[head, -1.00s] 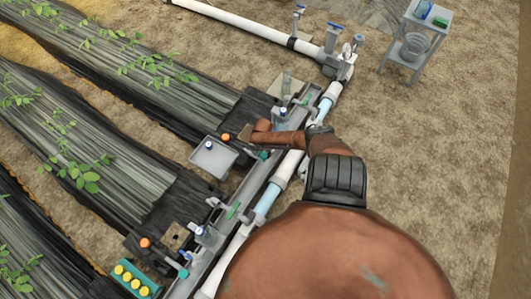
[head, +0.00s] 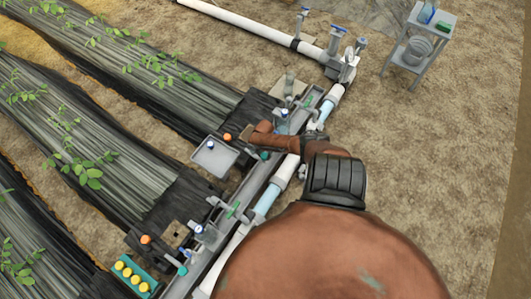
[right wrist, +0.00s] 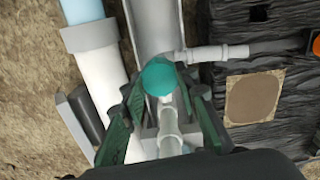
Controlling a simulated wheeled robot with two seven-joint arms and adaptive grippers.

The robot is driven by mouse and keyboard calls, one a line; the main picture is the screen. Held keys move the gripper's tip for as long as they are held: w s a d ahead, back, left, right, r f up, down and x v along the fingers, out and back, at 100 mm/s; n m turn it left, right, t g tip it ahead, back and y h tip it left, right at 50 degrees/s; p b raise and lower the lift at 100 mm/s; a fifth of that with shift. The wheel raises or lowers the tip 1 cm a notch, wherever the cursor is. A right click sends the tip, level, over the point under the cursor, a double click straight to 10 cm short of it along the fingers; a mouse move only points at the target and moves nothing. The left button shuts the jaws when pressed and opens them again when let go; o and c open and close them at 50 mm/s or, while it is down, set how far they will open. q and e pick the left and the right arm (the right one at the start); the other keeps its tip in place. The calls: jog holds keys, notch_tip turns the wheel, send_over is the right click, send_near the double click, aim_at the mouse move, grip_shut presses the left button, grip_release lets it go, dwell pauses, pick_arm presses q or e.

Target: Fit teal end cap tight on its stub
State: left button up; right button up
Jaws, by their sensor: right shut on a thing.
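The teal end cap (right wrist: 159,76) sits between the fingertips of my right gripper (right wrist: 163,90) in the right wrist view. The gripper is shut on it. Grey pipe fittings (right wrist: 170,125) lie close behind and below the cap; I cannot tell whether the cap touches or sits on a stub. In the head view my brown right arm reaches over the pipe line, and a small teal piece (head: 264,155) shows just under its far end. The gripper fingers are mostly hidden there. My left gripper is not in view.
A grey channel (right wrist: 153,25) and a white-and-blue pipe (head: 285,168) run alongside. A grey tray (head: 214,157) stands left of the arm. A teal holder with yellow caps (head: 133,277) is at lower left. A small shelf (head: 443,20) stands on open soil at upper right.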

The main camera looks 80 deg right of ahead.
jog(key=m, duration=0.1)
jog(key=m+p, duration=0.1)
jog(key=m, duration=0.1)
jog(key=shift+w+a+r, duration=0.1)
jog(key=shift+a+r, duration=0.05)
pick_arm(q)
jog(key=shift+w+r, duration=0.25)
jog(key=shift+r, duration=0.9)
pick_arm(e)
jog(key=shift+f+m, duration=0.2)
jog(key=shift+m, duration=0.5)
jog(key=shift+r+m+p, duration=0.15)
jog(key=shift+m+p, duration=0.45)
jog(key=shift+m, duration=0.6)
jog(key=m, duration=0.3)
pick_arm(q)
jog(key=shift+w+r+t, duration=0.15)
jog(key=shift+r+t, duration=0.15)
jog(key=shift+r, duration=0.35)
pick_arm(e)
jog(key=shift+m, duration=1.4)
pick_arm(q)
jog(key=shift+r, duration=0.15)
pick_arm(e)
jog(key=o, duration=1.3)
